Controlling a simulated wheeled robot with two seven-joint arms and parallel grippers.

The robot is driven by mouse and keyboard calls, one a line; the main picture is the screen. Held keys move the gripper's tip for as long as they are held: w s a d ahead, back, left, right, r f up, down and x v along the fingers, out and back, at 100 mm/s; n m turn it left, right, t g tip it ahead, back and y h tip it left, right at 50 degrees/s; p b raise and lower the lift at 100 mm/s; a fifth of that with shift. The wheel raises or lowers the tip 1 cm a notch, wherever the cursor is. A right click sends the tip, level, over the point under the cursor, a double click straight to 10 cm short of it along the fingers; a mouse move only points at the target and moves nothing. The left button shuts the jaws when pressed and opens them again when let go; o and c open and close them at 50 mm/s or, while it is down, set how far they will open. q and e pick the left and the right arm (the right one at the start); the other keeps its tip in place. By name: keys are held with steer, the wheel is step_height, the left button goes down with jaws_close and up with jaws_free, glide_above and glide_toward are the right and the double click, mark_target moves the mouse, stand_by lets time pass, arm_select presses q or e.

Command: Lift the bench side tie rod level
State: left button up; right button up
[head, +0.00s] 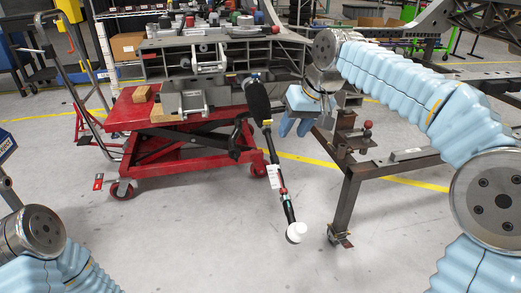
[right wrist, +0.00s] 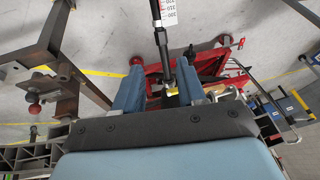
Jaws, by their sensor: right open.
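The tie rod (head: 274,160) is a long dark rod with a black ribbed boot (head: 258,100) at its far end, white tags and a white round tip (head: 296,232) at its near end. In the head view it slants down toward me over open floor. My right gripper (head: 295,126), with blue fingers, is open just right of the boot. In the right wrist view the rod (right wrist: 161,45) runs from the top edge to between the spread fingers of my right gripper (right wrist: 157,88). Contact cannot be told. My left gripper is out of view; only part of my left arm shows.
A red lift cart (head: 170,120) with blocks and grey fixtures stands left of the rod. A brown metal stand (head: 350,185) on casters is to the right. A grey bench (head: 215,45) with knobs is behind. The floor in front is clear.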

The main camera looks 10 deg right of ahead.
mark_target(275, 157)
steer(key=b+x, duration=0.2)
steer(key=x, duration=1.1)
steer(key=shift+w+a+f+b, duration=0.2)
steer(key=shift+w+b, duration=0.15)
jaws_close()
